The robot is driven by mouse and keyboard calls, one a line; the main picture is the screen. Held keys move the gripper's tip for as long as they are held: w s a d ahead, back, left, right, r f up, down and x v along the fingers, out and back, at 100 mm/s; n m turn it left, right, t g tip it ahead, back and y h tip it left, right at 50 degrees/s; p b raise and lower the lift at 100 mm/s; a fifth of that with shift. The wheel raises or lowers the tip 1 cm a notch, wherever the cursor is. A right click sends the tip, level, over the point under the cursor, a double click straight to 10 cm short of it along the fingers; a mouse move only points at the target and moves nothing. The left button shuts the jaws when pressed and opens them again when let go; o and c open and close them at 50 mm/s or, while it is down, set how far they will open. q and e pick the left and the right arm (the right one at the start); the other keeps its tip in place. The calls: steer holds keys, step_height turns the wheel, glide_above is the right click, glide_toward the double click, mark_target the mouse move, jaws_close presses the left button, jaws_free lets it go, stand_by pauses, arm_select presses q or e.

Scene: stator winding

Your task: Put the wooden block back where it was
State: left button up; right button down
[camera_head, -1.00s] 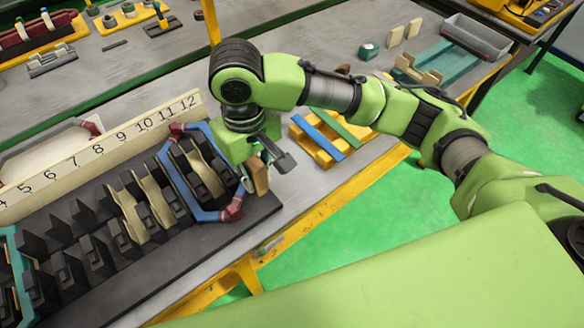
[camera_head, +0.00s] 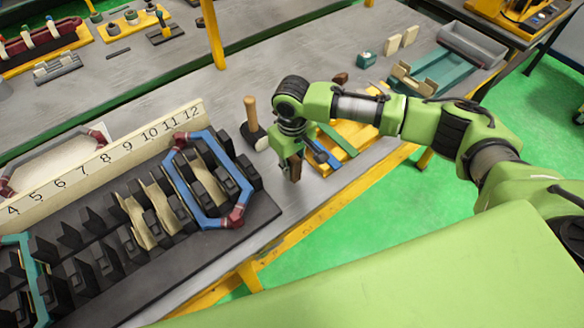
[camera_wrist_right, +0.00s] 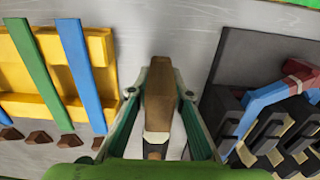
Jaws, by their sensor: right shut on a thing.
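My right gripper (camera_head: 294,166) is shut on the brown wooden block (camera_head: 295,172). It hangs over the grey bench in the gap between the black slotted stator (camera_head: 235,255) and the yellow rack (camera_head: 352,133). In the right wrist view the block (camera_wrist_right: 160,92) sits upright between the two fingers (camera_wrist_right: 160,100), with grey bench around it. Whether its lower end touches the bench I cannot tell. My left gripper is not in view.
A blue coil (camera_head: 178,190) with red ends lies on the stator, beside a numbered strip (camera_head: 100,155). A mallet (camera_head: 251,118) stands behind my gripper. The yellow rack holds blue (camera_wrist_right: 80,70) and green strips (camera_wrist_right: 38,75). Small brown pieces (camera_wrist_right: 70,141) lie along it.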

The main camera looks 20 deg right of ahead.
steer(key=shift+f, duration=0.5)
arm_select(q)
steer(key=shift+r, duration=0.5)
arm_select(e)
steer(key=shift+a+f, duration=0.1)
steer(key=shift+f, duration=0.25)
steer(key=shift+f, duration=0.1)
steer(key=c, duration=1.8)
jaws_free()
steer(key=shift+c, duration=0.2)
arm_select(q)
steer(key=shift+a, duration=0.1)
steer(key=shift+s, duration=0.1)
